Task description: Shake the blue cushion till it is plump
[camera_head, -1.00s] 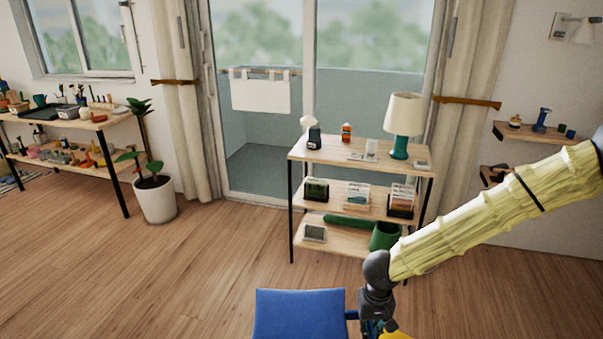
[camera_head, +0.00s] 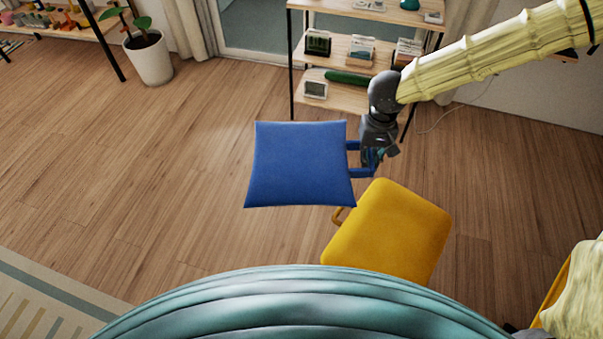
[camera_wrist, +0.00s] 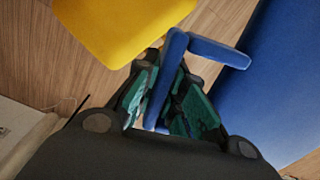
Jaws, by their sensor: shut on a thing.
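The blue cushion (camera_head: 300,165) hangs in the air in the middle of the head view, its broad face toward the camera. A blue loop handle (camera_head: 357,172) sticks out of its right side. My gripper (camera_head: 370,160) is at that side, shut on the handle. In the wrist view the handle (camera_wrist: 172,75) runs between the two green-padded fingers of my gripper (camera_wrist: 165,110), and the blue cushion (camera_wrist: 285,80) fills the right side.
A yellow cushion (camera_head: 390,235) with its own loop lies below and right of the blue one; its support is hidden. A wooden shelf unit (camera_head: 330,50) stands behind my gripper. A potted plant (camera_head: 148,55) is at the upper left. Wooden floor at left is clear.

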